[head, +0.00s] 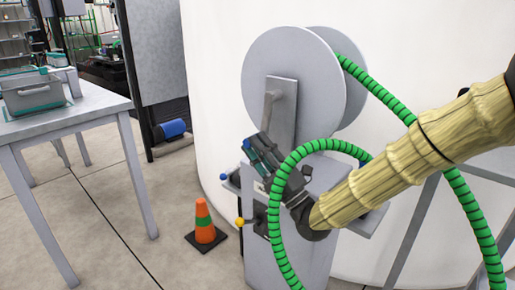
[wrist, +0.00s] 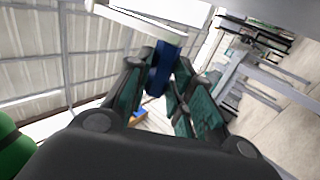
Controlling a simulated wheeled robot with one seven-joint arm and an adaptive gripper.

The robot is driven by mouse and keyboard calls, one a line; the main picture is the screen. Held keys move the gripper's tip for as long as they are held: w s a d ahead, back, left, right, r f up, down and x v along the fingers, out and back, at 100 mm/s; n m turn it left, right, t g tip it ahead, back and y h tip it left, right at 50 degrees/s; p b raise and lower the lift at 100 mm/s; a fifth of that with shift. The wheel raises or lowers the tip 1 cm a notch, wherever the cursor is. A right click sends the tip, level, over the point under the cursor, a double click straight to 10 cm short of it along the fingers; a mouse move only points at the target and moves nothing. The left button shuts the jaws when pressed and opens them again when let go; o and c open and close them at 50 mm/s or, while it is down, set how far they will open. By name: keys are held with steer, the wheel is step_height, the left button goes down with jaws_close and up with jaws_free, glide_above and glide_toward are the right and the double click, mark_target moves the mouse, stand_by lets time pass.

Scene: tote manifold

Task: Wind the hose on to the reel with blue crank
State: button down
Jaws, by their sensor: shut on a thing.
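The grey reel (head: 262,50) with two round discs stands on a grey pedestal (head: 315,255) in the head view. The green ribbed hose (head: 385,97) runs off the reel to the right and loops down in front of the pedestal. My gripper (head: 258,150) is in front of the lower part of the reel. In the wrist view, the blue crank handle (wrist: 160,78) sits between the fingers of my gripper (wrist: 162,88), which are shut on it. A pale bar (wrist: 135,22) lies at the handle's far end. In the head view my fingers mostly hide the handle.
A yellow knob (head: 240,221) and a blue knob (head: 223,177) stick out at the pedestal's left. An orange cone (head: 204,222) stands on the floor nearby. A table (head: 95,103) with a grey tote (head: 33,94) is at left. The hose loops close around my arm.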

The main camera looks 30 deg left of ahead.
steer(key=shift+f, duration=0.35)
steer(key=c, duration=1.3)
jaws_free()
steer(key=shift+a, duration=0.1)
steer(key=shift+o, duration=0.2)
steer(key=shift+r, duration=0.1)
steer(key=v, duration=1.2)
